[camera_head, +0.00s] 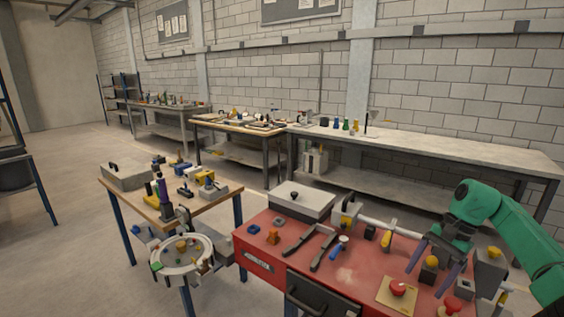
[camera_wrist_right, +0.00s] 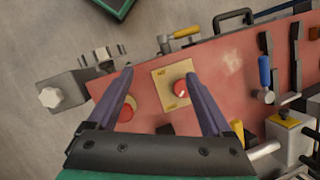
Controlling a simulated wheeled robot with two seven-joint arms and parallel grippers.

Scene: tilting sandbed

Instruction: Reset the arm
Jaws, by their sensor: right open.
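My right gripper (camera_head: 427,282) is open and empty above the right part of the red workbench (camera_head: 276,263), with its green arm coming in from the right. In the right wrist view its two dark purple fingers (camera_wrist_right: 156,75) point away from me, wide apart. A red knob on a beige plate (camera_wrist_right: 165,74) shows between and below them. In the head view the same red knob (camera_head: 397,287) is left of and in front of the gripper. A second red button (camera_wrist_right: 125,112) is partly hidden by the left finger. My left gripper is not in view.
A grey lidded box (camera_head: 300,202), black-handled tools (camera_head: 322,250) and a blue-handled tool (camera_head: 339,248) are on the red bench. Grey floor (camera_head: 70,235) is free further left.

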